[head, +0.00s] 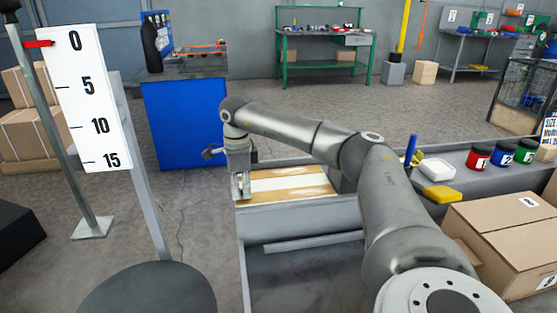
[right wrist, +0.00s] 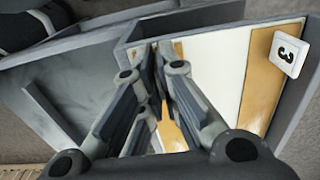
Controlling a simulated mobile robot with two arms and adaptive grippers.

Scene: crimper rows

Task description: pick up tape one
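No roll of tape can be made out in either view. A tray (head: 300,222) with grey walls holds a board with white and tan wood stripes (head: 290,184). My right gripper (head: 241,190) points down over the left end of this striped board. In the right wrist view its fingertips (right wrist: 157,62) are close together over the board, and no object can be made out between them. The fingers hide the part of the board right below them. My left gripper is in neither view.
On the grey ledge to the right are a yellow block (head: 442,194), a white dish (head: 437,170) and several jars (head: 502,152). A cardboard box (head: 500,235) is at right. A scale sign (head: 88,95) stands at left.

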